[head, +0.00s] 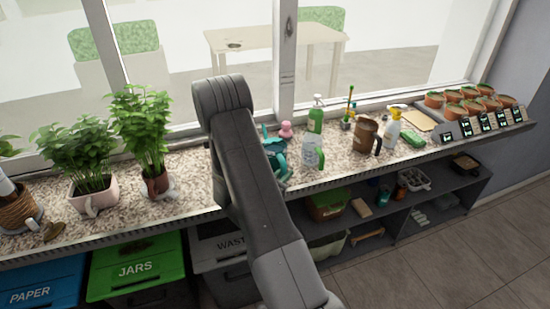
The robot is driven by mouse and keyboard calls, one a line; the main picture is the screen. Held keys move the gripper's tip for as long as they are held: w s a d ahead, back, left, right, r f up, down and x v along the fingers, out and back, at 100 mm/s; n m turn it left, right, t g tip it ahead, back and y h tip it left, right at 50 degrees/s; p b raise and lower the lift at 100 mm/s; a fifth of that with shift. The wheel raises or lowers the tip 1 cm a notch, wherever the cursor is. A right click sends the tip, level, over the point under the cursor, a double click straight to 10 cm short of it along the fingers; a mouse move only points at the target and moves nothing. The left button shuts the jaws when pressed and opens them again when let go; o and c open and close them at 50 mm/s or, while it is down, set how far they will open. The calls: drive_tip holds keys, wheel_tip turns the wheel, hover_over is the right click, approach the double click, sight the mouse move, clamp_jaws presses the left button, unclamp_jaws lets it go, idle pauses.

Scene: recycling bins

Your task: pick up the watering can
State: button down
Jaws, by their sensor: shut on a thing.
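A teal object (280,156), which may be the watering can, stands on the speckled windowsill counter just right of my arm. My arm covers much of it, so I cannot make out its full shape. My arm rises through the middle of the view and bends at the top. Its far end and my gripper are hidden behind it, so what the jaws hold does not show. A brown jug (365,137) with a dark handle stands further right on the counter.
Potted plants (85,190) stand left, and small terracotta pots (434,100) far right. Below are a blue PAPER bin (45,278), a green JARS bin (135,285) and an open shelf (360,230).

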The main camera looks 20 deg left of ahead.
sight(284, 161)
drive_tip(key=shift+r, duration=0.1)
drive_tip(key=shift+r+b, duration=0.3)
drive_tip(key=shift+r, duration=4.65)
drive_tip(key=c, duration=2)
unclamp_jaws()
clamp_jaws()
